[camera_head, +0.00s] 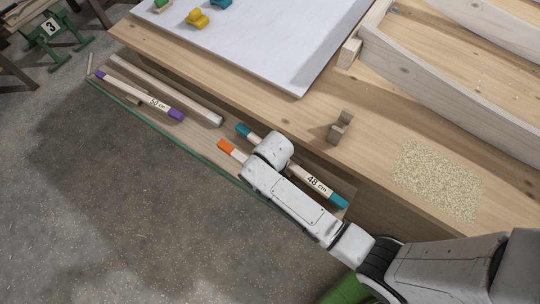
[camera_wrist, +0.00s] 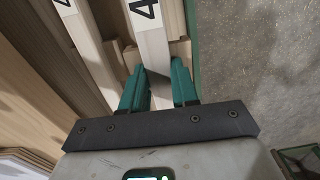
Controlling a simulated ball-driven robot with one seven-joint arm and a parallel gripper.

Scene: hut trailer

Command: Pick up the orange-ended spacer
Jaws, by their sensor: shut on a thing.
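The orange-ended spacer (camera_head: 230,149) lies in the long tray along the bench front in the head view. Its orange end shows and my arm covers the rest. In the wrist view, the pale wooden spacer (camera_wrist: 153,45) with a dark "4" runs between the green fingers of my gripper (camera_wrist: 158,68), which is shut on it. Its orange end is out of that view. The teal-ended spacer (camera_head: 312,181), marked 48 cm, lies beside it, closer to the bench. It also shows in the wrist view (camera_wrist: 88,40). My gripper is hidden behind my arm in the head view.
A purple-ended 59 cm spacer (camera_head: 140,95) and a plain grey-brown bar (camera_head: 165,88) lie at the tray's left. The tray has a green outer edge (camera_head: 170,143). A small wooden block (camera_head: 340,127) and shavings (camera_head: 437,180) sit on the bench (camera_head: 270,103).

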